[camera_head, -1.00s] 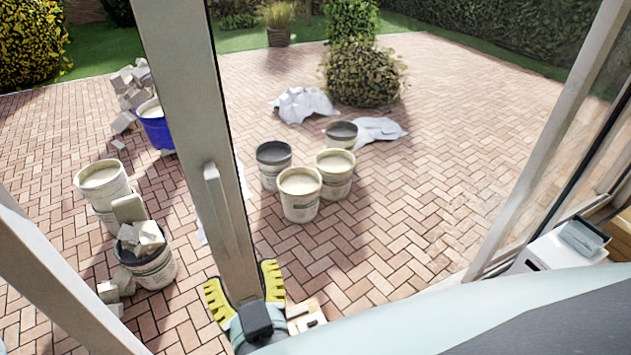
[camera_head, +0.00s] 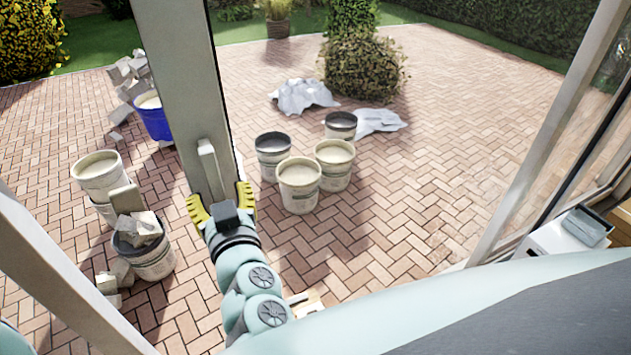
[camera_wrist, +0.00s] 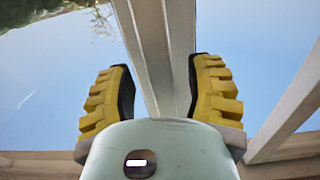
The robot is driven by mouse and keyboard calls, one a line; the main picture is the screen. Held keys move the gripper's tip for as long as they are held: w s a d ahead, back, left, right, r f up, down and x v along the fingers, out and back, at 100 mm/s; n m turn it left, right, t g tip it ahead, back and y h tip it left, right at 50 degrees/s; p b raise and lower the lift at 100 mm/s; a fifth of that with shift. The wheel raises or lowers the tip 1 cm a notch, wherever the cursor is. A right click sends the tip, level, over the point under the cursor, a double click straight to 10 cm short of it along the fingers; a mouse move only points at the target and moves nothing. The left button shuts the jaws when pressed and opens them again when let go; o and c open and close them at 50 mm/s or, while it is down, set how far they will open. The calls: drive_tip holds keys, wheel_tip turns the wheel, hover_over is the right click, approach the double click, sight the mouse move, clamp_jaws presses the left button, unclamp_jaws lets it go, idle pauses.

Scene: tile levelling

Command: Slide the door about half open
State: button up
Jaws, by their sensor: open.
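The sliding door's grey-beige upright frame (camera_head: 172,80) crosses the head view from the top. A pale vertical handle (camera_head: 211,168) is on its face, low down in the head view. In the wrist view the upright (camera_wrist: 152,50) runs between the open fingers of my gripper (camera_wrist: 160,92), with gaps showing on both sides. I cannot tell whether the fingers touch the handle; my gripper's body hides its lower end.
Another frame member (camera_head: 60,275) slants across the lower left. A further frame post (camera_head: 550,140) stands at right. Outside on the brick paving are several buckets (camera_head: 299,187), a blue tub (camera_head: 153,120), rubble, grey sheets (camera_head: 303,96) and a bush (camera_head: 362,70).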

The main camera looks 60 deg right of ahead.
drive_tip(key=shift+w+d, duration=0.2)
drive_tip(key=shift+w, duration=0.35)
clamp_jaws()
idle(0.4)
